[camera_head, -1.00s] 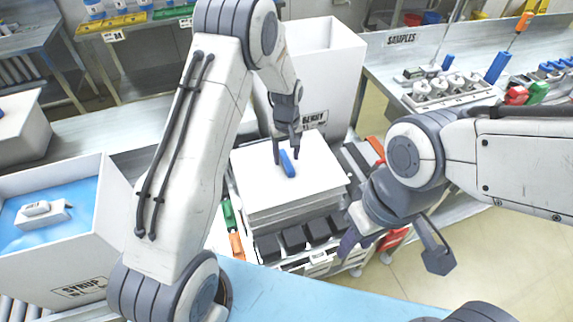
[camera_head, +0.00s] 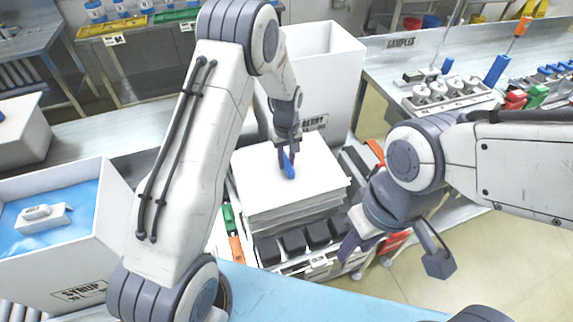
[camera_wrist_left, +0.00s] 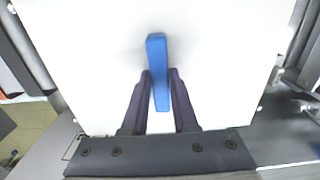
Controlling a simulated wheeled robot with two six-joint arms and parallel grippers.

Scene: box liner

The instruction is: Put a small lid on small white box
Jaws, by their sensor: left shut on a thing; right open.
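A stack of flat white lids (camera_head: 305,188) stands in the middle, with a blue handle (camera_head: 288,166) on the top one. My left gripper (camera_head: 286,165) is down at the top lid and shut on the blue handle. In the left wrist view the blue handle (camera_wrist_left: 157,75) lies between the two dark fingers (camera_wrist_left: 159,88), with the white lid (camera_wrist_left: 90,40) filling most of the view. My right gripper (camera_head: 395,250) is open and empty, right of the stack. A tall open white box (camera_head: 335,75) stands behind the stack, its label partly hidden.
A white box marked SYRUP (camera_head: 65,270) with a blue liner and a small white object (camera_head: 42,217) inside stands at the left. A bench with samples (camera_head: 450,95) is at the right. Black bins (camera_head: 295,241) sit below the stack.

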